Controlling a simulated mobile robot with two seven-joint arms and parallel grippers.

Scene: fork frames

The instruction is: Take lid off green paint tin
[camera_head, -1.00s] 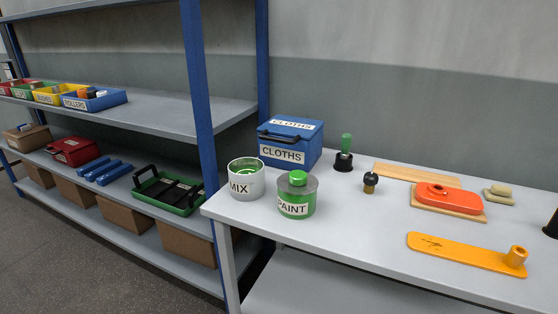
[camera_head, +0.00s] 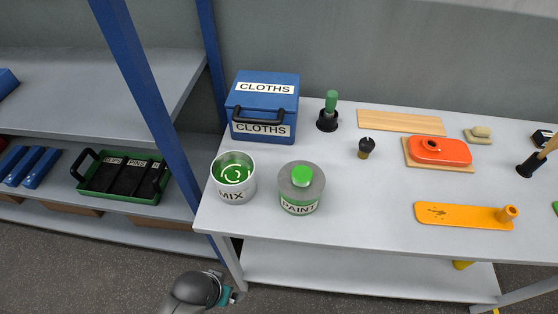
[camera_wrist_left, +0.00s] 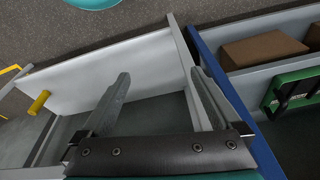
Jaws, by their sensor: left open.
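The green paint tin (camera_head: 299,205) stands upright on the workbench in the head view, labelled PAINT. Its grey lid (camera_head: 287,185) with a round green knob (camera_head: 302,175) is on top. My left gripper (camera_wrist_left: 160,82) is open and empty in the left wrist view, with the bench's lower shelf and frame beyond its fingers; the tin is not in that view. In the head view only a grey and teal piece of my arm shows at the bottom, below the bench front and well apart from the tin. My right gripper is out of view.
A white MIX tin (camera_head: 234,190) stands just left of the paint tin. The blue CLOTHS box (camera_head: 262,85) is behind. A blue shelf post (camera_head: 150,100) rises left.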

